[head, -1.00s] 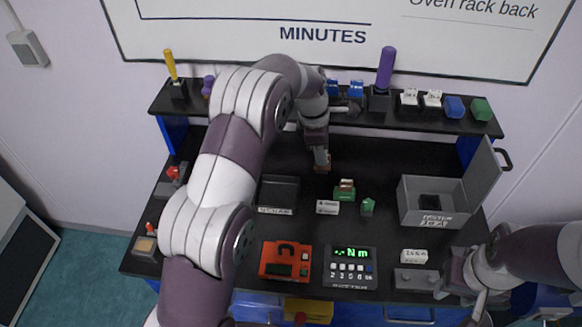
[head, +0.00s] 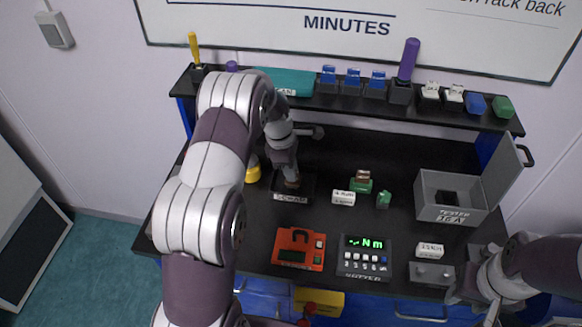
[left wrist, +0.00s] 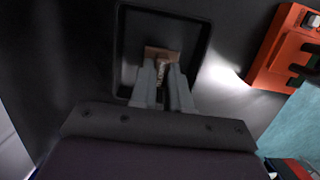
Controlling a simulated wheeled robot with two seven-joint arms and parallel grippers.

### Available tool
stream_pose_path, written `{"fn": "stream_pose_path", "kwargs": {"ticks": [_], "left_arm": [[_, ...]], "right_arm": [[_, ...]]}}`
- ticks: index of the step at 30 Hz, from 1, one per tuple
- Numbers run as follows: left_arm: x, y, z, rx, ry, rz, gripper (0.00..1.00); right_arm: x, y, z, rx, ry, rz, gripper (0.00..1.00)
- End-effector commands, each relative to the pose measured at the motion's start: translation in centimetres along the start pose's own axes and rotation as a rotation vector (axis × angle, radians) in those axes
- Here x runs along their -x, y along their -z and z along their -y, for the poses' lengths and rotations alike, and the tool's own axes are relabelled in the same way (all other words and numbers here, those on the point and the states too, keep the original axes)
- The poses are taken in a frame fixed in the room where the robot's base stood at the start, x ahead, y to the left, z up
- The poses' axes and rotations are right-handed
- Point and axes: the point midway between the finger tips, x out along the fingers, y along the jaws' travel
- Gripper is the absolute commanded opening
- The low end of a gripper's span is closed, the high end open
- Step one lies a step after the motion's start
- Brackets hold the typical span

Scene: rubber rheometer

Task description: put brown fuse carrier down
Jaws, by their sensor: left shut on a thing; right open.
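My left gripper (head: 291,182) is shut on the brown fuse carrier (left wrist: 163,56), which shows between its fingertips in the left wrist view. In the head view, the carrier (head: 292,184) is small and partly hidden by the gripper. It is over or inside a black open tray (head: 310,186) with a white label on its front. The tray's rim (left wrist: 207,42) surrounds the carrier in the left wrist view. I cannot tell whether the carrier touches the tray floor. My right gripper (head: 474,304) is open and empty at the front right.
A green holder with a brown top (head: 361,182) and a small green block (head: 383,200) stand right of the tray. An orange meter (head: 299,249) and a keypad unit (head: 364,258) lie in front. A grey open tester box (head: 450,205) stands right. A shelf (head: 300,98) runs behind.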

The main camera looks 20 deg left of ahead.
Motion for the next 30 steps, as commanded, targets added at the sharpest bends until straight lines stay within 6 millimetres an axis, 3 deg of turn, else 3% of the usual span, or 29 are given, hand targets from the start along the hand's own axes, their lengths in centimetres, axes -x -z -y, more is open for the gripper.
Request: {"fn": "stream_pose_path", "kwargs": {"ticks": [6, 7, 9, 20, 26, 28, 30], "left_arm": [[-0.5, 0.1, 0.0, 0.0, 0.0, 0.0, 0.0], [-0.4, 0.1, 0.0, 0.0, 0.0, 0.0, 0.26], [-0.4, 0.1, 0.0, 0.0, 0.0, 0.0, 0.41], [0.5, 0.0, -0.1, 0.0, -0.002, 0.001, 0.41], [5.4, 0.1, -0.1, 0.0, -0.005, 0.0, 0.41], [8.7, -0.2, -0.1, 0.001, -0.001, 0.001, 0.41], [10.2, -0.2, 0.0, 0.001, 0.001, 0.001, 0.41]], "right_arm": [[-0.3, 0.0, 0.0, 0.0, 0.0, 0.0, 0.43], [-0.2, 0.0, 0.0, 0.0, 0.0, 0.0, 0.43], [-0.2, 0.0, 0.0, 0.0, 0.0, 0.0, 0.43], [-0.3, 0.0, 0.0, 0.0, 0.0, 0.0, 0.43], [-1.8, -0.2, 0.0, 0.0, 0.0, 0.0, 0.43], [0.6, 0.0, 0.0, 0.0, 0.0, 0.002, 0.43], [1.8, 0.2, 0.0, 0.0, 0.0, -0.001, 0.43]]}}
